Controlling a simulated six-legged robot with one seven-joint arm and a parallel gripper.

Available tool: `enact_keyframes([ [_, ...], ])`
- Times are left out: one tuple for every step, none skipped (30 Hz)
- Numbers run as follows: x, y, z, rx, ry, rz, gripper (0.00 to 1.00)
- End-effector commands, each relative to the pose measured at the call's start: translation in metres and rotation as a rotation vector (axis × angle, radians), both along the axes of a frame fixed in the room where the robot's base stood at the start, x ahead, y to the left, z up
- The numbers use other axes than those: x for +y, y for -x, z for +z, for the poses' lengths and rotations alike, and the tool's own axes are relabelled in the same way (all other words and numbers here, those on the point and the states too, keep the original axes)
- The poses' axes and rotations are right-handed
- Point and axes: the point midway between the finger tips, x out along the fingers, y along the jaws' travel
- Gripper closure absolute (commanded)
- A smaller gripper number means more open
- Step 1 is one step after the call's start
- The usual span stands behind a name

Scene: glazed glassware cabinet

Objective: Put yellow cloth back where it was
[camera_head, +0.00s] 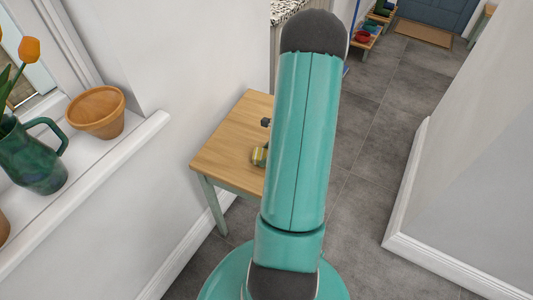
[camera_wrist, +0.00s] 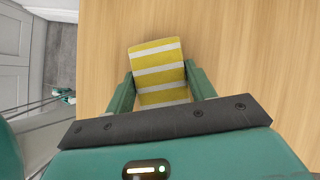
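The yellow cloth with white stripes (camera_wrist: 157,68) is a folded or rolled bundle. In the wrist view it lies between the two fingers of my gripper (camera_wrist: 159,84), with both fingers against its sides and its far end sticking out past the fingertips. My gripper looks shut on it. Whether the cloth touches the tabletop is unclear.
A small dark object (camera_head: 265,122) shows beside my arm. On the windowsill at left stand a terracotta pot (camera_head: 97,112) and a green jug (camera_head: 33,158) with orange tulips. A wall corner (camera_head: 455,190) is at right. Grey tiled floor runs clear towards a blue door (camera_head: 437,12).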

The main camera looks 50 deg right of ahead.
Motion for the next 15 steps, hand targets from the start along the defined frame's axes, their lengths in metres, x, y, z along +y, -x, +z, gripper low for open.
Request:
enact_keyframes([
  [0.0, 0.0001, -0.0001, 0.0, 0.0, 0.0, 0.36],
  [0.0001, 0.0, 0.0, 0.0, 0.0, 0.0, 0.3],
  [0.0001, 0.0001, 0.0001, 0.0, 0.0, 0.0, 0.24],
  [0.0001, 0.0001, 0.0001, 0.0, 0.0, 0.0, 0.24],
  [0.0001, 0.0001, 0.0001, 0.0, 0.0, 0.0, 0.24],
  [0.0, 0.0001, 0.0002, 0.0, 0.0, 0.0, 0.24],
  [0.0001, 0.0002, 0.0002, 0.0, 0.0, 0.0, 0.24],
  [0.0001, 0.0002, 0.0002, 0.0, 0.0, 0.0, 0.24],
  [0.0001, 0.0002, 0.0002, 0.0, 0.0, 0.0, 0.24],
  [0.0002, 0.0001, 0.0002, 0.0, 0.0, 0.0, 0.24],
  [0.0001, 0.0002, 0.0005, 0.0, 0.0, 0.0, 0.24],
  [0.0001, 0.0001, 0.0014, 0.0, 0.0, 0.001, 0.24],
  [0.0, 0.0001, 0.0027, 0.0, 0.0, 0.001, 0.24],
  [-0.0007, 0.001, 0.0043, 0.0, 0.002, 0.001, 0.24],
  [-0.0019, 0.0025, 0.0074, -0.001, 0.003, 0.001, 0.24],
])
